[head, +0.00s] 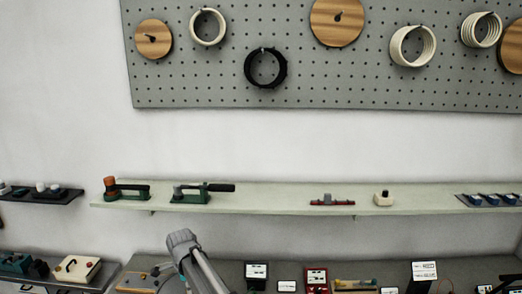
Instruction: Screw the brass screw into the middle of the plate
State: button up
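I cannot make out a brass screw or its plate for certain in the head view. A grey jointed link of my arm rises in front of the bench, just right of that board. My gripper does not show, and what it holds, if anything, cannot be seen.
A pale shelf (270,197) carries green-based tools (205,192), a red piece (331,200) and a cream block (383,198). A pegboard (300,85) with rings and wooden discs hangs above. The bench (225,269) holds several small items, including a wooden-topped piece (354,285).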

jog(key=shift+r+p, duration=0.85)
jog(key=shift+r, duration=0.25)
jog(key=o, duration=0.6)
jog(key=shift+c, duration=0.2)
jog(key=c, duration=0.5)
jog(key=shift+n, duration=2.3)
